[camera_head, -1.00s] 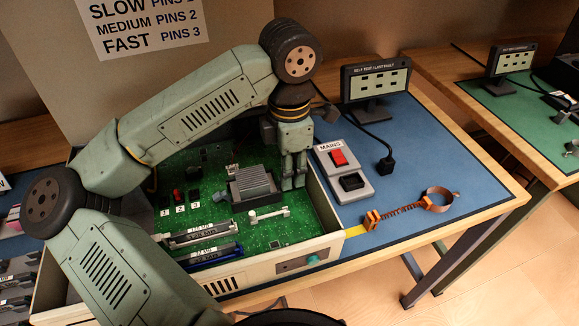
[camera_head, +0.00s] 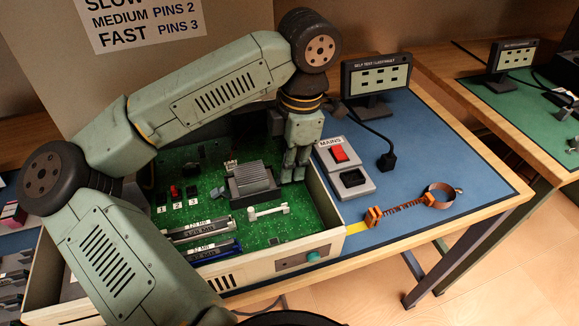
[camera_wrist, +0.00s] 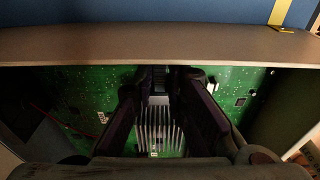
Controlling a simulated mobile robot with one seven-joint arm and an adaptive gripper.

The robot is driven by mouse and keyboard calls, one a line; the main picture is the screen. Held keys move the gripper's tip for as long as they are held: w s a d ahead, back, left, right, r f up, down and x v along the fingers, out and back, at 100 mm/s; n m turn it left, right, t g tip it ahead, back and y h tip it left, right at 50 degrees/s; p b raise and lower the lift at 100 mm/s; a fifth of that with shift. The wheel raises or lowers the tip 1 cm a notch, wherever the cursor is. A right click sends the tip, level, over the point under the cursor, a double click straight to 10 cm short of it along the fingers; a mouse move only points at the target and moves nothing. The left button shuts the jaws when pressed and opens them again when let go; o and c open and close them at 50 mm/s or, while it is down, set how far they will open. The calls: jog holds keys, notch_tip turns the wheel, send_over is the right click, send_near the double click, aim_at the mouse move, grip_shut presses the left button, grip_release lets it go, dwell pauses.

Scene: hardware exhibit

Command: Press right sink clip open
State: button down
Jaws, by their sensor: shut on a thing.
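The heat sink (camera_head: 252,182) is a grey finned block on a dark base on the green circuit board, inside the open case. Its fins (camera_wrist: 158,128) also show in the wrist view. My gripper (camera_head: 294,178) points down at the right end of the heat sink, its fingertips low near the board. In the wrist view my gripper (camera_wrist: 160,77) has one finger on each side of a dark upright piece at the end of the fins, which appears to be the right sink clip (camera_wrist: 159,80). In the head view my fingers hide this clip. Its latch position cannot be told.
The case's front wall (camera_head: 280,262) stands near the board. A white lever bar (camera_head: 268,211) and memory modules (camera_head: 205,238) lie in front of the heat sink. Right of the case are the MAINS switch box (camera_head: 345,168), a monitor (camera_head: 376,78) and a copper wrist strap (camera_head: 437,197).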

jog(key=shift+f, duration=0.1)
jog(key=c, duration=1.6)
grip_release()
notch_tip(320, 180, up, 12)
jog(key=d, duration=0.1)
jog(key=shift+w+d, duration=0.15)
